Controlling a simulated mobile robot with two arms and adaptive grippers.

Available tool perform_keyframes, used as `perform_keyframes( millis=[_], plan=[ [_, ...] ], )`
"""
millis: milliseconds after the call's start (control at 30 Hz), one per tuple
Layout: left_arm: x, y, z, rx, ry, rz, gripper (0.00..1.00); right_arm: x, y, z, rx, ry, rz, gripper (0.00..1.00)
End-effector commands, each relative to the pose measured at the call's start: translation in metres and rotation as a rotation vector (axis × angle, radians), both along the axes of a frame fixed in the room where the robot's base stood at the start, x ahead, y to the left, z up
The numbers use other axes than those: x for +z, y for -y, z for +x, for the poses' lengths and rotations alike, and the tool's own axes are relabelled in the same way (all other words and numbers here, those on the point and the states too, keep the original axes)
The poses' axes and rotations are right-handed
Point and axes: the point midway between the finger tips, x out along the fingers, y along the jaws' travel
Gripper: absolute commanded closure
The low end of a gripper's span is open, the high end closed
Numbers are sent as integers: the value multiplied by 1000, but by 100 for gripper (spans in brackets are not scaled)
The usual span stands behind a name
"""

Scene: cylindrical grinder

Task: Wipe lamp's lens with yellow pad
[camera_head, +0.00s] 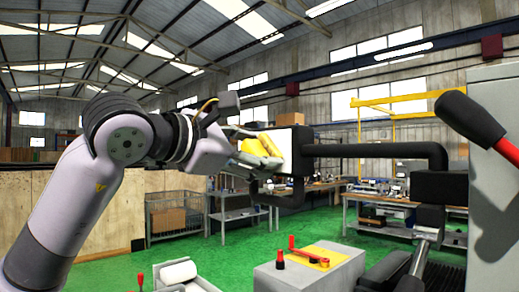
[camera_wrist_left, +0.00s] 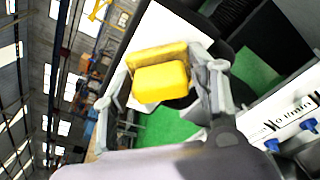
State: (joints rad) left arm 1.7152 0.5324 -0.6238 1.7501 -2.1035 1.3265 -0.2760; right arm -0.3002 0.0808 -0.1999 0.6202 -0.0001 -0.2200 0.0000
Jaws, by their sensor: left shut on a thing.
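The yellow pad (camera_head: 262,147) is held in the fingers of my left gripper (camera_head: 250,146), which is shut on it. In the head view the pad is in front of the lamp's white lens (camera_head: 282,139), overlapping its left part. The lamp's black housing (camera_head: 299,153) is behind the lens, on a black horizontal arm. In the left wrist view the pad (camera_wrist_left: 160,82) lies between both fingers of my left gripper (camera_wrist_left: 165,72), with the white lens (camera_wrist_left: 166,30) behind it. I cannot tell whether pad and lens touch. My right gripper is not in view.
The lamp's black arm (camera_head: 375,150) runs right to the machine. A grey box with a yellow top (camera_head: 318,256) and red handles is below. Workbenches and a wire crate (camera_head: 174,216) stand farther back on green floor.

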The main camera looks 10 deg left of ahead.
Motion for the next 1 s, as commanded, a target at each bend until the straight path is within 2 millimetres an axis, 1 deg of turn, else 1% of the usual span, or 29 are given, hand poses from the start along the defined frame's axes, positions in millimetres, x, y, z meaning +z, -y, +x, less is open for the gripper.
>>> perform_keyframes(
  millis=[167, 500, 700, 1000],
  plan=[
    [0, -7, 6, 4, -3, 0, 69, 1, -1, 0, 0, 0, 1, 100],
    [-1, -30, 23, 2, -4, -1, 69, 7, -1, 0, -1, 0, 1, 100],
    [0, -37, 27, 3, -2, 0, 69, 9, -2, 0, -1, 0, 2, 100],
    [1, -58, 43, 3, -2, -1, 69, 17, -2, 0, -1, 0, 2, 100]
  ],
)
